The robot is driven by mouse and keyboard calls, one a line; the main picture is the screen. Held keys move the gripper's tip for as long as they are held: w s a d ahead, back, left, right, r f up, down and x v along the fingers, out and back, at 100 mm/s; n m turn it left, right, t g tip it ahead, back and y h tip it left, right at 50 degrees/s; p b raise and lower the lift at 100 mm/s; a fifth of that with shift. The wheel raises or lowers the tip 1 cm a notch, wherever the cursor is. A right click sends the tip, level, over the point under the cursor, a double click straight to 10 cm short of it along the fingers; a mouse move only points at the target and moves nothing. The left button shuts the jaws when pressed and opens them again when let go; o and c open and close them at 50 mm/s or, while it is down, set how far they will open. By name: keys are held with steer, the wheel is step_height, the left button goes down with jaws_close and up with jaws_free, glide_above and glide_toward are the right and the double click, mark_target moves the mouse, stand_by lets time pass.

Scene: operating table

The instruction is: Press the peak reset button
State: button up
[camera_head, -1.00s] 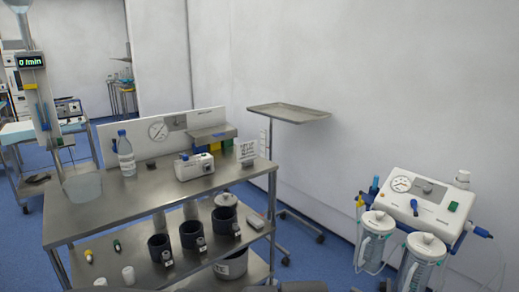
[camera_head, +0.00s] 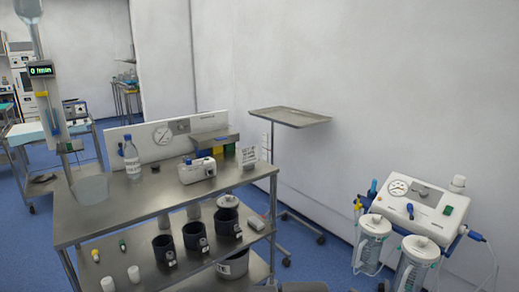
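No button labelled peak reset can be read in this view. A lit display (camera_head: 41,70) on a tall column at the far left shows a 0 and small text too blurred to read. A small white device (camera_head: 197,170) with blue and dark parts on top stands on the steel table. A white suction unit (camera_head: 418,208) at the right has a round gauge and a green switch (camera_head: 448,210). Which of these carries the button, I cannot tell.
A tray stand (camera_head: 290,117) stands behind. Blue floor is open between table and suction unit.

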jaws_close()
stand_by(1.5)
